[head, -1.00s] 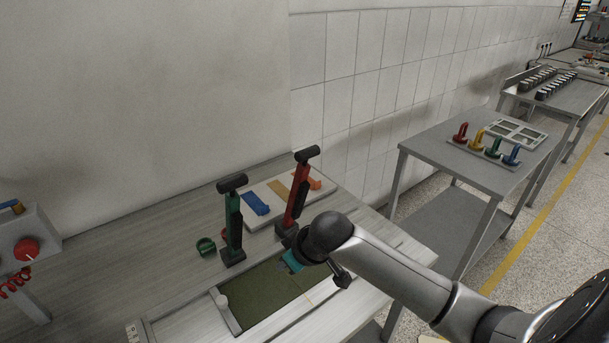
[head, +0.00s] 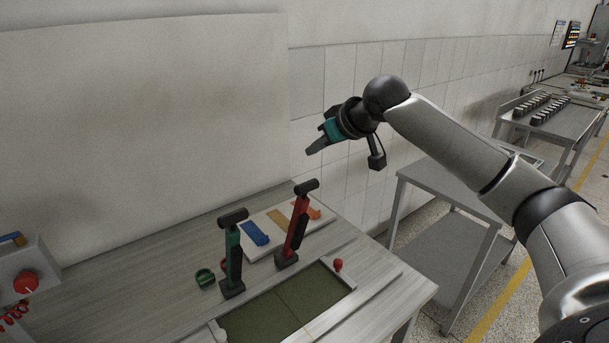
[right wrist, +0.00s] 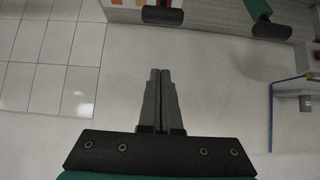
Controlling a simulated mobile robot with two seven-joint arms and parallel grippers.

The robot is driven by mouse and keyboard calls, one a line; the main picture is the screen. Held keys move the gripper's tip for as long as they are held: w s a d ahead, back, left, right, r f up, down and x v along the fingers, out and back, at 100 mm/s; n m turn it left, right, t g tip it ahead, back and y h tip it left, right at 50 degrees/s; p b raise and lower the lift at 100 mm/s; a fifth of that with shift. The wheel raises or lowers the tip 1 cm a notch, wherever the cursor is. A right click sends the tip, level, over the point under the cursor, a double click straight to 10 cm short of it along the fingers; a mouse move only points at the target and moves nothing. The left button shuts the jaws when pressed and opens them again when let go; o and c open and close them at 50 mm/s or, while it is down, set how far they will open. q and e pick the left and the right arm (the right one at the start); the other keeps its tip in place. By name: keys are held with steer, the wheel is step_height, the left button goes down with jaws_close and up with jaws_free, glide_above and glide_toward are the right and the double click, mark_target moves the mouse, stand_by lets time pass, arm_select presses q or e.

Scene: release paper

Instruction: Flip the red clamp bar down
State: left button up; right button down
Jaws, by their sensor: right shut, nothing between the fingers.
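The red clamp bar (head: 297,225) stands upright on its dark base at the back edge of the green recessed bed, with a black crossbar handle on top. The black handle also shows at the top of the right wrist view (right wrist: 163,16). A green clamp bar (head: 233,255) stands upright to its left. My right gripper (head: 312,150) is shut and empty, raised in the air above the red bar's handle and apart from it. Its closed fingers also show in the right wrist view (right wrist: 160,85). My left gripper is not in view.
The green bed (head: 285,300) has a red knob (head: 338,265) at its right end. Behind the bars lies a pale board (head: 272,222) with blue, tan and orange pieces. A green ring (head: 205,278) sits left of the green bar. A control box (head: 22,265) stands far left.

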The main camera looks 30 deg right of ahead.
steer(key=shift+w+f, duration=0.1)
steer(key=p, duration=0.2)
glide_above(303, 197)
step_height(303, 197, down, 8)
steer(key=shift+r, duration=0.1)
steer(key=shift+s+a+f, duration=0.1)
steer(key=shift+s+f, duration=0.2)
steer(key=shift+s, duration=0.15)
stand_by(0.4)
steer(key=shift+f, duration=0.1)
